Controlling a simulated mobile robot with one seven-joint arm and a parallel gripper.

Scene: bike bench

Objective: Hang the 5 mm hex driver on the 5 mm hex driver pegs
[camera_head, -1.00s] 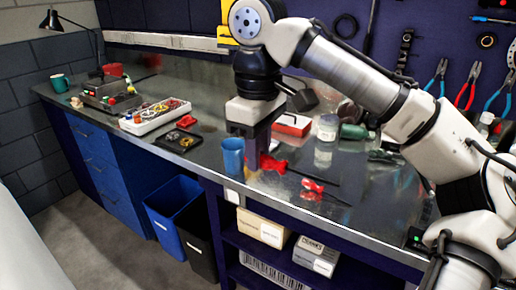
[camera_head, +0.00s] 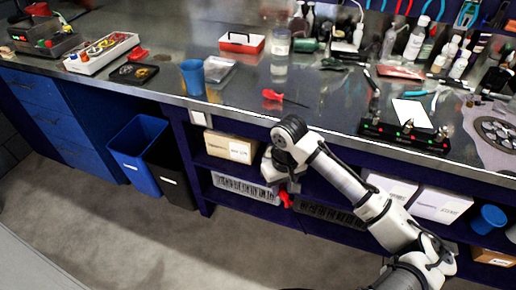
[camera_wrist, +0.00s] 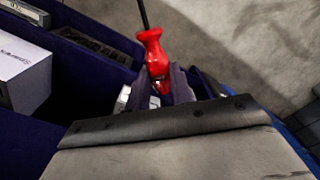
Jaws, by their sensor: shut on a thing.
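My gripper (camera_head: 285,186) hangs low in front of the bench's shelves, below the worktop edge. It is shut on a red-handled driver (camera_head: 287,197), which is small and partly hidden in the head view. In the wrist view my gripper's fingers (camera_wrist: 160,86) pinch the red handle (camera_wrist: 155,55), and the dark shaft (camera_wrist: 144,14) points away toward the top. A second red-handled driver (camera_head: 272,95) lies on the worktop near its front edge. I cannot read a size on either driver. The driver pegs are not identifiable in these views.
The worktop (camera_head: 165,92) carries a blue cup (camera_head: 193,77), a red-and-white box (camera_head: 242,42) and a black stand with lights (camera_head: 404,136). Below are shelves with boxes (camera_head: 231,146) and a blue bin (camera_head: 137,152). The floor (camera_head: 120,235) in front is clear.

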